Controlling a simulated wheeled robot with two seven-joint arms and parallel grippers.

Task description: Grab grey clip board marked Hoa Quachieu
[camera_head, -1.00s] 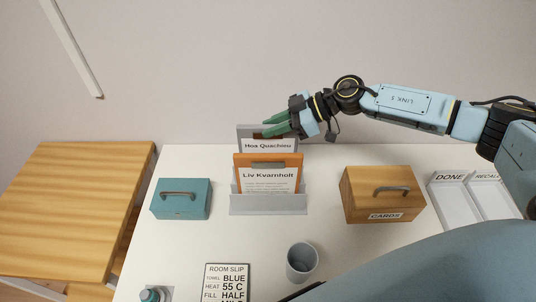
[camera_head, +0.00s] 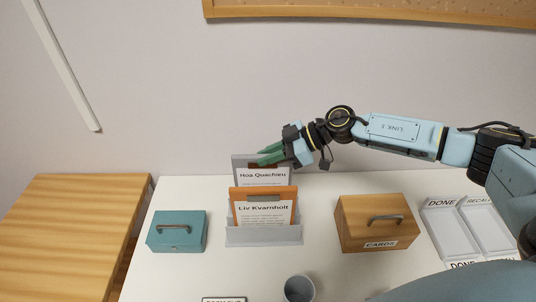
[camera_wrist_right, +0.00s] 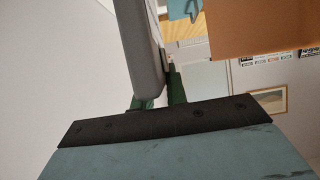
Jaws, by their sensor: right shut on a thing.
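The grey clipboard marked Hoa Quachieu (camera_head: 246,178) is upright behind the orange clipboard marked Liv Kvarnholt (camera_head: 263,222), at the grey rack (camera_head: 265,237). Its lower part is hidden by the orange one. My right gripper (camera_head: 270,157) has its green fingers shut on the grey clipboard's top edge. In the right wrist view, the grey clipboard's edge (camera_wrist_right: 145,55) runs down between the fingers (camera_wrist_right: 160,92), with the orange clipboard (camera_wrist_right: 245,30) beside it, apart. My left gripper is not in view.
A teal box (camera_head: 177,232) stands left of the rack and a wooden CARDS box (camera_head: 376,224) right of it. DONE and RECALL trays (camera_head: 447,228) lie far right. A grey cup (camera_head: 298,289) is in front. A wall rises close behind.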

